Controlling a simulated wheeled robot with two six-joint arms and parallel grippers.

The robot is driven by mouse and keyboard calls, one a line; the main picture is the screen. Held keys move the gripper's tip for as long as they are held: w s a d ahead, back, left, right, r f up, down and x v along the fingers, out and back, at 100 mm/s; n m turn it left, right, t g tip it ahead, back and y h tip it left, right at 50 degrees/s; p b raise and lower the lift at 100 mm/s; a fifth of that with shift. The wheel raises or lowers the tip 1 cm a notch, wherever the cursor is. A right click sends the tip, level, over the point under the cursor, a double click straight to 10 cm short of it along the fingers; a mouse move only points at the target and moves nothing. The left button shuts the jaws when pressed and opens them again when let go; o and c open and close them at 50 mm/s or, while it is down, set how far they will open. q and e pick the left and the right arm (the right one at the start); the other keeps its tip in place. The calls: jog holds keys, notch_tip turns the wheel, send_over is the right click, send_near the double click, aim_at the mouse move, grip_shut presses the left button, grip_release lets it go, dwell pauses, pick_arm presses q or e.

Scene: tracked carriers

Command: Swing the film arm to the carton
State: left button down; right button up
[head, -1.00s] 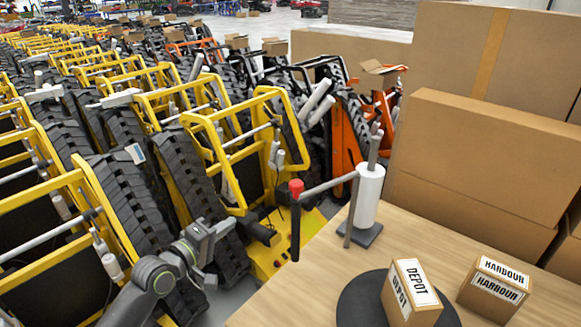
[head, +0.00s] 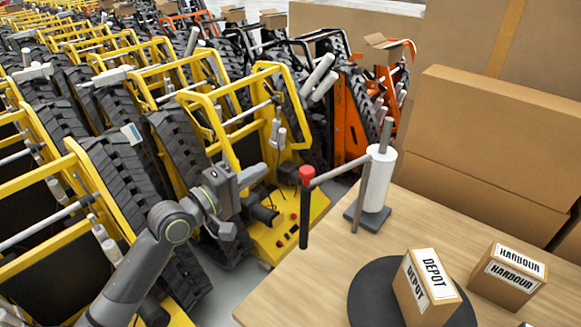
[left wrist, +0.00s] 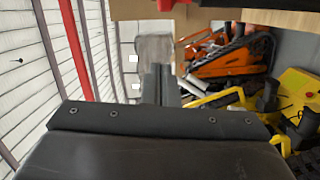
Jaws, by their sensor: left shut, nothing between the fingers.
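The film arm (head: 338,168) is a grey bar. It reaches left from the stand with the white film roll (head: 377,182) to a red-capped end with a dark upright handle (head: 304,215). The DEPOT carton (head: 427,287) sits on a round black turntable (head: 367,291), to the right of and nearer than that handle. My left gripper (head: 257,174) is shut and empty, left of the red cap and apart from it. Its fingers (left wrist: 160,84) also show in the left wrist view. My right gripper is not in view.
The HARBOUR carton (head: 507,277) stands on the wooden table (head: 300,283), right of the turntable. Large brown boxes (head: 490,150) rise behind the table. Yellow tracked carriers (head: 270,225) crowd the left side, close to my left arm.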

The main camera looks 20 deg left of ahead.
pick_arm(q)
jog(key=p+x, duration=0.1)
jog(key=x, duration=0.8)
jog(key=s+d+p, duration=0.1)
jog(key=s, duration=0.1)
jog(key=s+d, duration=0.1)
jog(key=shift+s+d+f+p, duration=0.2)
jog(key=shift+s+p, duration=0.15)
jog(key=shift+p, duration=0.05)
